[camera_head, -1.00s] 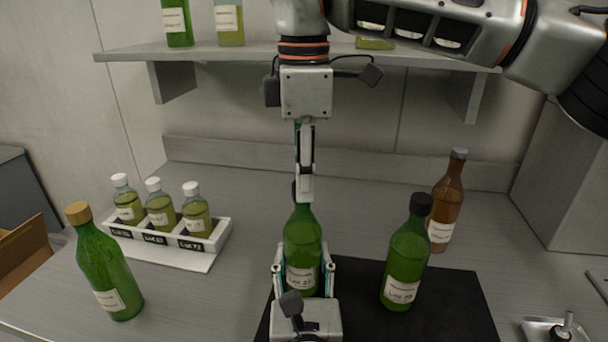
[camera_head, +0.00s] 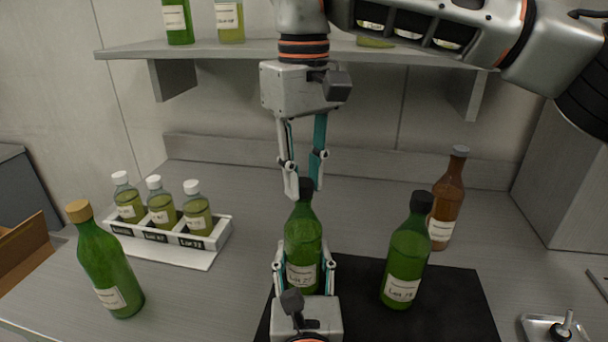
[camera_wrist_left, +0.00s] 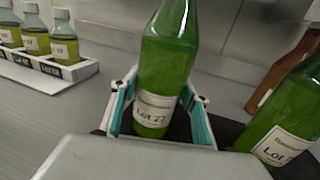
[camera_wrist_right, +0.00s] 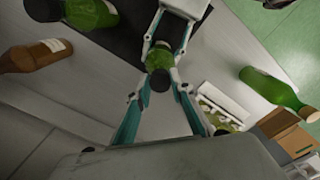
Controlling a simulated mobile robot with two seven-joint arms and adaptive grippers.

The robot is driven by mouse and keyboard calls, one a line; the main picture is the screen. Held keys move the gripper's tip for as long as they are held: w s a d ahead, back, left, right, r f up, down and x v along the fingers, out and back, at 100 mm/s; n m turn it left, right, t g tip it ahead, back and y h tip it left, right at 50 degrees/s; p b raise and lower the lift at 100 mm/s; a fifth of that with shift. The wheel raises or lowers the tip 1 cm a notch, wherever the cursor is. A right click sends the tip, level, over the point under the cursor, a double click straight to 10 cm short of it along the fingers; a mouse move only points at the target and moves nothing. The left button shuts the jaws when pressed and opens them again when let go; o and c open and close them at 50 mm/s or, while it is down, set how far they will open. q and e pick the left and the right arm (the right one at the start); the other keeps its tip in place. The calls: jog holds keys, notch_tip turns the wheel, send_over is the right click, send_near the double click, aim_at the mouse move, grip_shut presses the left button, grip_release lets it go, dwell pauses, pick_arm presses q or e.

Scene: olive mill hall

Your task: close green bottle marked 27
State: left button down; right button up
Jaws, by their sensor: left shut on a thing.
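The green bottle marked Lot 27 (camera_head: 304,240) stands upright on a black mat (camera_head: 455,310), also in the left wrist view (camera_wrist_left: 165,70). A black cap (camera_head: 305,187) sits at its mouth; I cannot tell how tightly. My left gripper (camera_head: 304,262) is shut on the bottle's lower body, one finger on each side. My right gripper (camera_head: 304,188) points down from above, its fingers spread on either side of the cap. In the right wrist view the cap (camera_wrist_right: 160,79) lies between the fingertips with gaps showing.
Another black-capped green bottle (camera_head: 405,260) stands on the mat's right, a brown bottle (camera_head: 446,205) behind it. A cork-topped green bottle (camera_head: 106,265) stands at left. A white rack (camera_head: 170,238) holds three small bottles. A shelf (camera_head: 240,52) crosses behind my right arm. A small metal tray (camera_head: 550,330) lies front right.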

jog(key=o, duration=0.3)
jog(key=shift+r, duration=0.1)
jog(key=shift+r, duration=2.2)
jog(key=shift+c, duration=0.2)
